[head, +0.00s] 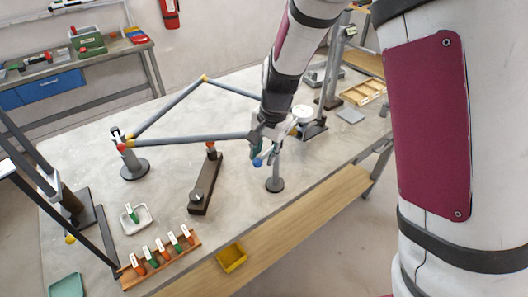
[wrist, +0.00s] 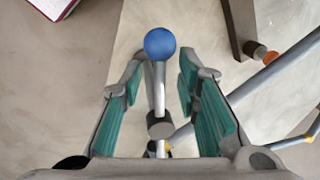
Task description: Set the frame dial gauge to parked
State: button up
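A white round dial (head: 303,113), which looks like the dial gauge, is just right of my gripper in the head view. A blue ball knob (head: 257,162) is at my gripper's fingertips (head: 261,151). In the wrist view the blue knob (wrist: 160,43) tops a grey rod with a dark collar (wrist: 160,126). My open gripper (wrist: 161,72) has its green-padded fingers on either side of the rod, with gaps visible. The knob appears at the fingertip ends. The gripper hides part of the gauge's mounting, and the dial's reading is too small to tell.
A grey tube frame (head: 185,140) spans the table left of my gripper. A round-footed post (head: 275,184) stands below it. The table's front edge is close.

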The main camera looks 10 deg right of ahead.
jog(key=shift+f, duration=0.1)
grip_shut()
